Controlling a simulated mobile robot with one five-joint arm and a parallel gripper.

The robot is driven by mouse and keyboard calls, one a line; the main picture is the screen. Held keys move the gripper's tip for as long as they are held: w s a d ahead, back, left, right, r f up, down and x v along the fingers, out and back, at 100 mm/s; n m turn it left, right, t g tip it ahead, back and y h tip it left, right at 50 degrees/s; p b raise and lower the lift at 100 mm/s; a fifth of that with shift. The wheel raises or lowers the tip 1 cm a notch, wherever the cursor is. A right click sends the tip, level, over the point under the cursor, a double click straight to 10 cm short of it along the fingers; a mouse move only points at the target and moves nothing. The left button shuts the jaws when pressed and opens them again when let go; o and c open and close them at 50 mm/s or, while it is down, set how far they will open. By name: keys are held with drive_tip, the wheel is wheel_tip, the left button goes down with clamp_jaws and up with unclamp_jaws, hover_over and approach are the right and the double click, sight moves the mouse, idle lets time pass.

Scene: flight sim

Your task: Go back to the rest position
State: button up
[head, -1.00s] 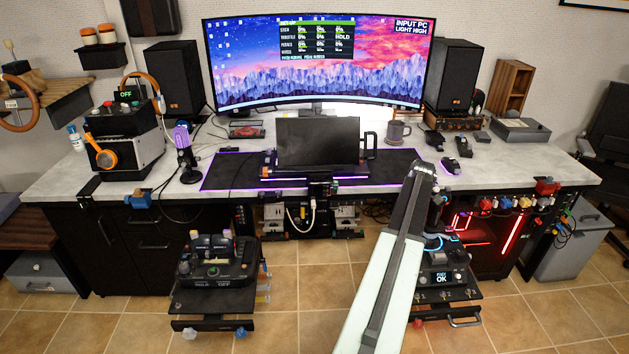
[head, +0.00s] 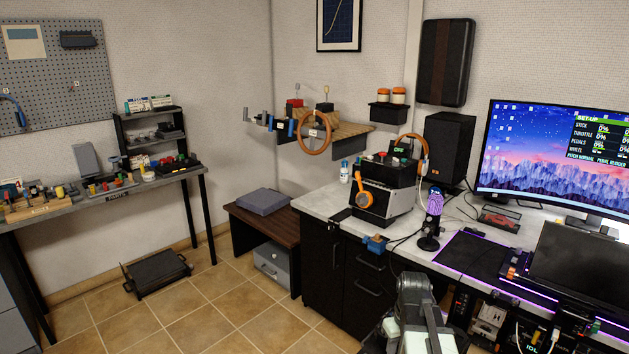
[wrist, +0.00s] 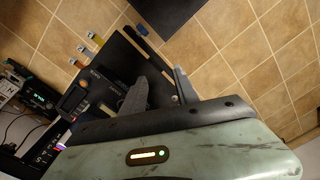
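My gripper (wrist: 160,78) shows in the wrist view with its two grey fingers apart and nothing seen between them. Beyond the fingers are a black side platform (wrist: 122,48) with a control unit on it and the tiled floor. I cannot tell whether the fingertips touch the platform. In the head view my arm stands at the bottom, right of centre, in front of the desk (head: 405,247); its gripper cannot be made out there. No rest position is marked in view.
A dark bench (head: 262,232) and a grey drawer box (head: 272,262) stand left of the desk. A workbench (head: 120,190) runs along the left wall, with a low black unit (head: 157,272) on the floor. The tiled floor (head: 215,310) between is mostly clear.

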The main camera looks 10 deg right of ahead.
drive_tip(key=s+a+r+m+p, duration=0.2)
drive_tip(key=a, duration=1.4)
wheel_tip(320, 180, up, 14)
drive_tip(key=p, duration=1.4)
drive_tip(key=shift+d+r, duration=0.15)
drive_tip(key=shift+d, duration=0.25)
